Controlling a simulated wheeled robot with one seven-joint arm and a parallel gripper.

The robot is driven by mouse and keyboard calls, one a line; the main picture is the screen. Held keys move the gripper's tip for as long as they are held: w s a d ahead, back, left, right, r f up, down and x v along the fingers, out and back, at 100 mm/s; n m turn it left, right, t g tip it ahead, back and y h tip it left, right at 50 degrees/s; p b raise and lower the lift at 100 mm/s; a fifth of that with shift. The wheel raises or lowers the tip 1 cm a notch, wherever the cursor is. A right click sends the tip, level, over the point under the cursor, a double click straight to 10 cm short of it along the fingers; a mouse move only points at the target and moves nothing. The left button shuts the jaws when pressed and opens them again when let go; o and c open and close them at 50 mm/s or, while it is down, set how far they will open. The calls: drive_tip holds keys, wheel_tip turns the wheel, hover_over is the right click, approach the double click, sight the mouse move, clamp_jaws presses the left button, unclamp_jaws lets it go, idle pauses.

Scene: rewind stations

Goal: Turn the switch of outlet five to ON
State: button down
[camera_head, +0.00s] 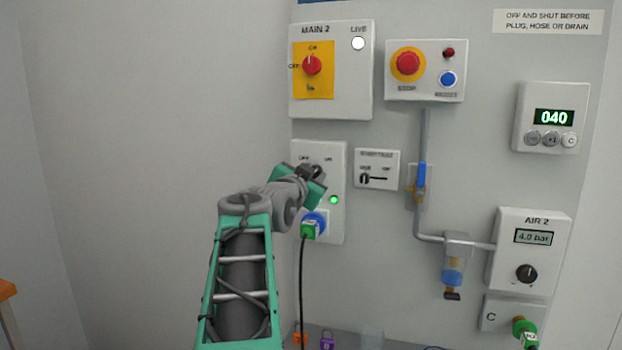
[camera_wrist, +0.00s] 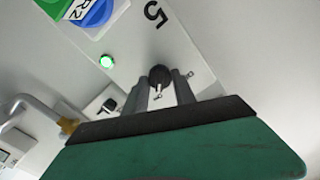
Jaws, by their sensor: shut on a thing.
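The outlet five box (camera_head: 335,222) is a white wall panel with OFF printed at upper left and ON at upper right. A "5" shows on its face in the wrist view (camera_wrist: 195,62). Its small lamp (camera_head: 334,200) glows green, also in the wrist view (camera_wrist: 106,61). The dark round switch knob (camera_wrist: 159,74) sits between my two grey fingers. My gripper (camera_head: 315,173) is shut on this knob, as the wrist view shows too (camera_wrist: 162,92). The gripper partly hides the knob in the head view, and I cannot tell where it points.
A green plug (camera_head: 309,229) with a hanging black cable sits in the blue socket below the knob. To the right are a small switch box (camera_head: 378,157) and a pipe with a blue valve handle (camera_head: 422,174). The MAIN 2 box (camera_head: 355,85) is above. The left wall is bare.

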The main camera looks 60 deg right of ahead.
drive_tip(key=shift+r, duration=0.2)
drive_tip(key=c, duration=1)
unclamp_jaws()
drive_tip(key=shift+f, duration=0.15)
drive_tip(key=a, duration=0.2)
drive_tip(key=s+a, duration=0.1)
drive_tip(key=a, duration=0.4)
drive_tip(key=shift+s+a, duration=0.15)
drive_tip(key=shift+a, duration=0.2)
